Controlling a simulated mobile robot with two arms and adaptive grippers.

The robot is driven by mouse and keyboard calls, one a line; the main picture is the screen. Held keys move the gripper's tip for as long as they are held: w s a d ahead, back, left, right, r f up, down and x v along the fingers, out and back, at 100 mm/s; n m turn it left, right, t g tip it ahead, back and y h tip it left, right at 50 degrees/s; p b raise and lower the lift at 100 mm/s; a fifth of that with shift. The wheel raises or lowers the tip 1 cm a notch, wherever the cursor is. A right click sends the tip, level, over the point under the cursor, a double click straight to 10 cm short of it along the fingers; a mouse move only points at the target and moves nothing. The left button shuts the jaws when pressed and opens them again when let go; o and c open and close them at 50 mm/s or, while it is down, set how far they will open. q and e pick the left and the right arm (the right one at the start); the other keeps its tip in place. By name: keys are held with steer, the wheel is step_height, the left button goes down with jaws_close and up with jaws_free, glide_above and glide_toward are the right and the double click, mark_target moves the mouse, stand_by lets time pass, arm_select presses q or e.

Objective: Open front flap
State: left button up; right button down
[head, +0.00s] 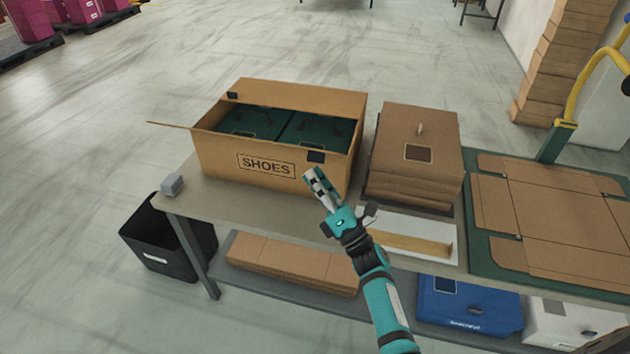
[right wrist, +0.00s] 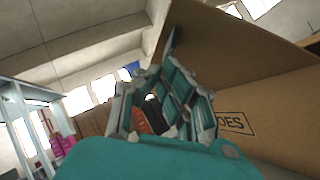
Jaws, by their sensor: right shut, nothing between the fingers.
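The open cardboard box (head: 215,155) marked SHOES stands on the table, with dark green shoe boxes (head: 285,125) inside. A narrow flap (head: 168,125) sticks out at its left end. In the right wrist view, the face with the lettering (right wrist: 275,115) is at the right, and another cardboard panel (right wrist: 235,45) slants above it. I cannot tell which flap that panel is. My right gripper (head: 314,178) is shut and empty, just in front of the box's front face near its right corner. It also shows in the right wrist view (right wrist: 165,105). Contact is unclear. My left gripper is not in view.
A stack of folded cardboard (head: 418,140) stands right of the box. A flat carton blank (head: 550,215) lies on a green mat at the right. A white tray (head: 447,255) sits in front of the stack. A black bin (head: 165,240) stands left of the table (head: 195,195).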

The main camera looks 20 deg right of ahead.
mark_target(319, 151)
steer(key=w+r+m+h+p, duration=0.1)
steer(key=r+p, duration=0.1)
steer(key=p, duration=0.1)
steer(key=d+r+m+g+h+p, duration=0.1)
steer(key=r+m+p, duration=0.1)
steer(key=p, duration=0.1)
steer(key=w+r+m+h+p, duration=0.1)
steer(key=r+m+h+p, duration=0.1)
steer(key=p, duration=0.1)
steer(key=shift+w+d+r+p, duration=0.3)
steer(key=shift+w+d+p, duration=0.05)
steer(key=shift+d+p, duration=0.05)
steer(key=shift+w+d+r+m+g+p, duration=0.1)
steer(key=shift+w+d+m+g+p, duration=0.2)
steer(key=shift+m+p, duration=0.35)
steer(key=shift+f, duration=0.2)
